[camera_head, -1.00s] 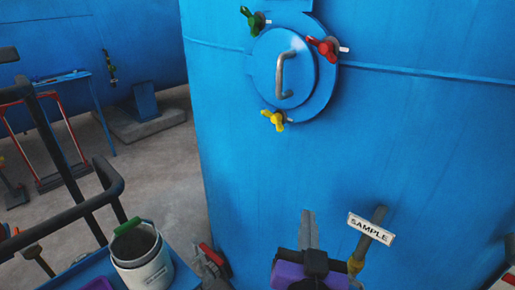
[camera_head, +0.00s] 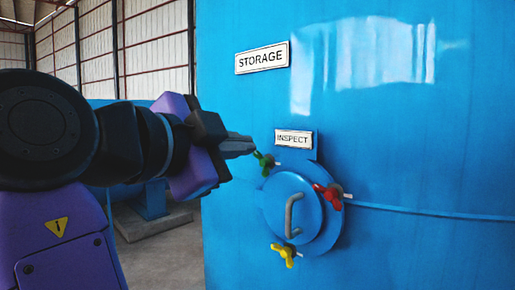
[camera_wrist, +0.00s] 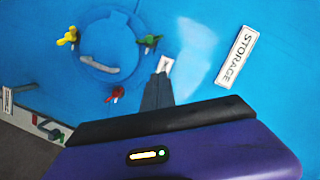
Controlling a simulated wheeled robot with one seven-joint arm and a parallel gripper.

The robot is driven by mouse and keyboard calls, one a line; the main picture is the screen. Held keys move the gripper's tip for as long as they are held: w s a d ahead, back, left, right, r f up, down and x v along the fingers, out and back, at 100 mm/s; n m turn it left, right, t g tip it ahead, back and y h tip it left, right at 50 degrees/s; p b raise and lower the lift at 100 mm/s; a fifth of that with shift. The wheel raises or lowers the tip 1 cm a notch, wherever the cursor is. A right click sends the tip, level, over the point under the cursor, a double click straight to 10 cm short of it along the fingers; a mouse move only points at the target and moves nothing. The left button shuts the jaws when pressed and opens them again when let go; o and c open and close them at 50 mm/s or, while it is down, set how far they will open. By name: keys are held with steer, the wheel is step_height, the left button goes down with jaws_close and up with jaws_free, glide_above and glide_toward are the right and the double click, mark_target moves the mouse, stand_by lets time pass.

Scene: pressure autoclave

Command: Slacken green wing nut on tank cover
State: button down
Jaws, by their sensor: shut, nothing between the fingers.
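The green wing nut (camera_head: 264,160) sits at the upper left of the round blue cover (camera_head: 270,212) on the tank. It also shows in the wrist view (camera_wrist: 149,42), right of the cover. A red wing nut (camera_head: 329,195) and a yellow one (camera_head: 283,254) are on the same cover, which has a grey handle (camera_head: 291,216). My gripper (camera_head: 250,146) is shut and empty, its tips just above and left of the green nut in the head view. In the wrist view, the tips (camera_wrist: 162,76) appear below the nut, apart from it. Contact cannot be told in the head view.
An INSPECT label (camera_head: 294,139) is above the cover, and my fingertips partly cover it in the wrist view. A STORAGE label (camera_head: 262,58) is higher on the blue tank (camera_head: 400,130). A concrete plinth (camera_head: 160,226) is behind at left.

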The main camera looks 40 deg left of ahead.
mark_target(255, 153)
steer(key=shift+m, duration=0.3)
steer(key=shift+w+a+f+p, duration=0.45)
steer(key=shift+w+a+p, duration=0.4)
steer(key=shift+w, duration=0.75)
steer(key=shift+w+a+f+p, duration=0.4)
steer(key=shift+w+a+p, duration=0.2)
steer(key=shift+w+p, duration=0.7)
steer(key=shift+w+a+f+p, duration=0.45)
steer(key=shift+w+a+p, duration=0.3)
steer(key=shift+w, duration=1.1)
steer(key=shift+a+f+b, duration=0.1)
steer(key=shift+f+b, duration=0.05)
steer(key=shift+b, duration=0.2)
steer(key=shift+a+f+b, duration=0.3)
steer(key=shift+a+b, duration=0.05)
steer(key=shift+b, duration=0.55)
steer(key=shift+a+b, duration=0.35)
steer(key=shift+b, duration=0.9)
steer(key=shift+r, duration=0.1)
steer(key=shift+a, duration=0.1)
